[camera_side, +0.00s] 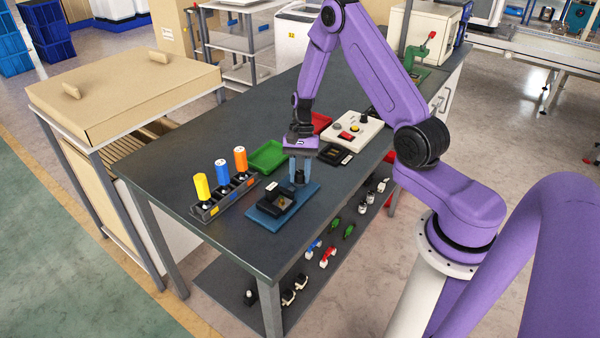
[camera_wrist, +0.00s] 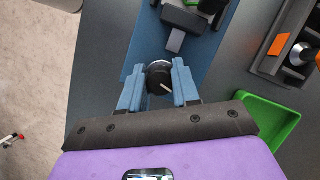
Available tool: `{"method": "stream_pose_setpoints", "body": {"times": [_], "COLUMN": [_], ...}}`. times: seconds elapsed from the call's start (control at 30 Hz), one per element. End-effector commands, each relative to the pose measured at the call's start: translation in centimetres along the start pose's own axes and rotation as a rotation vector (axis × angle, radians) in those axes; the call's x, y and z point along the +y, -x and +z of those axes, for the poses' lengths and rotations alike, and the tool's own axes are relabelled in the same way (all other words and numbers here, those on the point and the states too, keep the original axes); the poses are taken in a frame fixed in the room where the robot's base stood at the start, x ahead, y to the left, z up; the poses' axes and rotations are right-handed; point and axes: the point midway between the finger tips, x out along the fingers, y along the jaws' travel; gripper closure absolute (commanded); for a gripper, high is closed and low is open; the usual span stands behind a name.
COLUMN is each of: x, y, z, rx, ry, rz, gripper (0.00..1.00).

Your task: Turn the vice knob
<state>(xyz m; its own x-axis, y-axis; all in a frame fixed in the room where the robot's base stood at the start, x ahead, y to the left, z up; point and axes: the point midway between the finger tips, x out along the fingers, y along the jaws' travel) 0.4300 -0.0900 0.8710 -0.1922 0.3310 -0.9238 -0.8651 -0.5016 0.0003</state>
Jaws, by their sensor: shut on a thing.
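The vice (camera_side: 275,197) is a small black block on a blue base plate (camera_side: 262,217) at the near part of the dark workbench. The wrist view shows part of the vice (camera_wrist: 187,20) and its black round knob (camera_wrist: 158,75), which has a white mark line. My gripper (camera_side: 299,180) reaches down at the far right end of the vice. In the wrist view my gripper (camera_wrist: 158,84) has one blue finger on each side of the knob and is shut on it. In the side view the fingers hide the knob.
A rack (camera_side: 226,196) with yellow, blue and orange-topped cylinders stands left of the vice. A green tray (camera_side: 268,156) and a red tray (camera_side: 320,121) lie behind. A button panel (camera_side: 355,131) and a black box (camera_side: 333,154) sit behind right. The bench's near edge is close to the vice.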

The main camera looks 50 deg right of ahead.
Motion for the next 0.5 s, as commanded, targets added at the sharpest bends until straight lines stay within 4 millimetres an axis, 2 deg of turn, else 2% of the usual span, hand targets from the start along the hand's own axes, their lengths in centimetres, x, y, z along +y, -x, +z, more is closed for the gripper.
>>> {"method": "stream_pose_setpoints", "body": {"times": [0.2, 0.23, 0.3, 0.5], "x": [-0.03, -0.03, -0.03, -0.02], "y": [0.05, 0.05, 0.05, 0.03], "z": [0.02, 0.02, 0.02, 0.0], "rx": [-0.001, -0.001, -0.001, 0.0], "ry": [-0.003, -0.003, -0.002, -0.001], "rz": [-0.001, -0.001, -0.001, -0.001], "gripper": [1.0, 0.63, 0.44, 0.44]}}
